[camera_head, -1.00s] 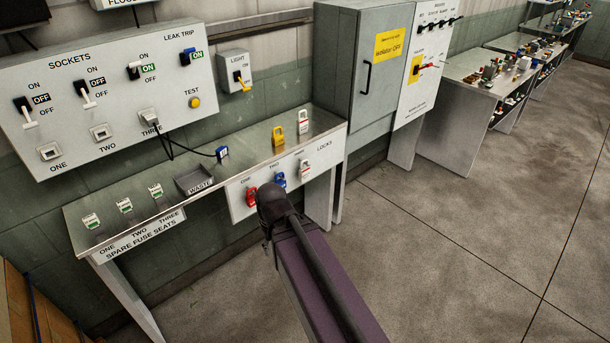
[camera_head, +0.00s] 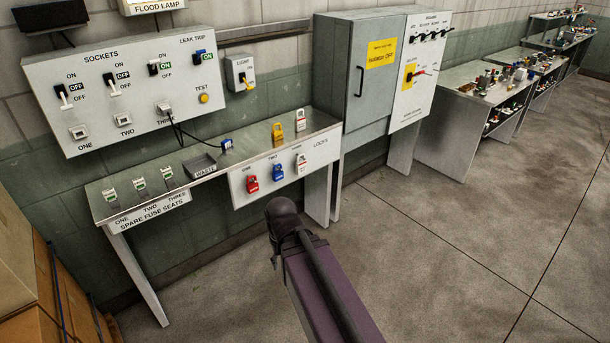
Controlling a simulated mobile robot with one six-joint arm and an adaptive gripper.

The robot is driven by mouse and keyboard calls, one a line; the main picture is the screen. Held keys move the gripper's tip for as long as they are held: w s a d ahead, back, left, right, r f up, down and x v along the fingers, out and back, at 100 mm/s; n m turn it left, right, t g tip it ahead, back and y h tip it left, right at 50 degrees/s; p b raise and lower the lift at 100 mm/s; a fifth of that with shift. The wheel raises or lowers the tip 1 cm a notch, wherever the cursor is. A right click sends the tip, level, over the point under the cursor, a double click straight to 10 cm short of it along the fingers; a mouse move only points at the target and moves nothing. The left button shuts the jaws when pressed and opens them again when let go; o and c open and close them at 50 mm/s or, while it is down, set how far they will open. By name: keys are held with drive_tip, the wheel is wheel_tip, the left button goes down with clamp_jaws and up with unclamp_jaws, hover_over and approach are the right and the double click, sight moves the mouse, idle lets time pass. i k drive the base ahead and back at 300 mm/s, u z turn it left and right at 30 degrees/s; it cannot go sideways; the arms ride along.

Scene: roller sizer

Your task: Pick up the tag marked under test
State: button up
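I cannot read the words "under test" on any tag from here. Two white tags with red marks are in view: one tag (camera_head: 300,121) stands at the back right of the steel bench (camera_head: 250,144), and the other tag (camera_head: 301,163) hangs on the bench's front panel marked LOCKS. My purple arm reaches up from the bottom of the view to a dark rounded joint below the bench. My gripper's fingers do not show.
Red lock (camera_head: 251,184), blue lock (camera_head: 278,172) and yellow lock (camera_head: 278,134) are by the tags. A waste tray (camera_head: 199,167) and fuse seats lie left. A grey cabinet (camera_head: 375,75) stands right of the bench, cardboard boxes (camera_head: 45,290) lower left. Floor in front is clear.

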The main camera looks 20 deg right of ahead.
sight(300, 166)
drive_tip(key=k, duration=0.65)
drive_tip(key=u, duration=0.55)
drive_tip(key=i, duration=2.15)
drive_tip(key=z, duration=0.8)
drive_tip(key=i, duration=0.6)
drive_tip(key=z, duration=0.4)
